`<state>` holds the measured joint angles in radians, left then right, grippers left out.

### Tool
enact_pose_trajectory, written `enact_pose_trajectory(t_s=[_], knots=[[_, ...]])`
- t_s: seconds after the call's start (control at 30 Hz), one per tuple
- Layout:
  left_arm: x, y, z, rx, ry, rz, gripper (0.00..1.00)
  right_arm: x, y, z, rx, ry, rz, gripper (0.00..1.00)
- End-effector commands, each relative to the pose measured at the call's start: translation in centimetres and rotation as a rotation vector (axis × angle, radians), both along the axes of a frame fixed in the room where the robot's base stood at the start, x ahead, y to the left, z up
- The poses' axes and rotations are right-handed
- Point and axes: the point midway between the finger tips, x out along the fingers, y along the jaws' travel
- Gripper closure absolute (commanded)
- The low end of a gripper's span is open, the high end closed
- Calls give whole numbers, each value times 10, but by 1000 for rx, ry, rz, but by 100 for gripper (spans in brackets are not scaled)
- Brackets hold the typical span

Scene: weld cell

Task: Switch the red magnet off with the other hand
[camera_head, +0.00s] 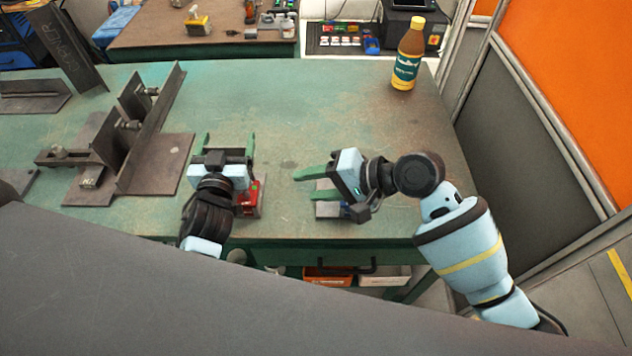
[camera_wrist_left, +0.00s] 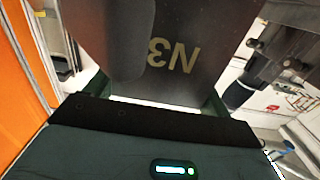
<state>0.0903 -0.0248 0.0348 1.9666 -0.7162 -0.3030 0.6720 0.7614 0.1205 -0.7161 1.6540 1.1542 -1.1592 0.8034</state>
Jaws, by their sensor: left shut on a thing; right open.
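The red magnet (camera_head: 249,193) sits near the front edge of the green bench, just right of my left gripper's body, which partly hides it. My left gripper (camera_head: 228,146) has its green fingers spread around a dark part. In the left wrist view a dark plate (camera_wrist_left: 205,75) marked N3 shows between the fingers; whether it is the held part is unclear. My right gripper (camera_head: 312,182) is open and empty, to the right of the red magnet, its fingers pointing left towards it.
A welded steel assembly (camera_head: 160,160) with upright plates and clamps stands on the left of the bench (camera_head: 300,110). A brown bottle (camera_head: 407,62) with a yellow cap stands at the back right. The bench middle behind the grippers is clear. An orange wall panel (camera_head: 570,90) is at right.

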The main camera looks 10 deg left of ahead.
Motion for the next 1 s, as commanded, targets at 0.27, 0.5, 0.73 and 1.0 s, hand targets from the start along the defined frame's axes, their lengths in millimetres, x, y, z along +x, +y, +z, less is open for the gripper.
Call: enact_pose_trajectory(t_s=[0.27, 0.5, 0.73, 1.0], knots=[[0, 0, -1, 0, 1, 0, 64, 0, 0, 0, 0, -1, 0, 71], [0, 0, -1, 0, 1, 0, 64, 0, 0, -6, -33, -122, 42, 100], [0, 0, -1, 0, 1, 0, 64, 2, 1, -21, -158, -554, 215, 100], [0, 0, -1, 0, 1, 0, 64, 2, 1, -35, -339, -1121, 505, 100]])
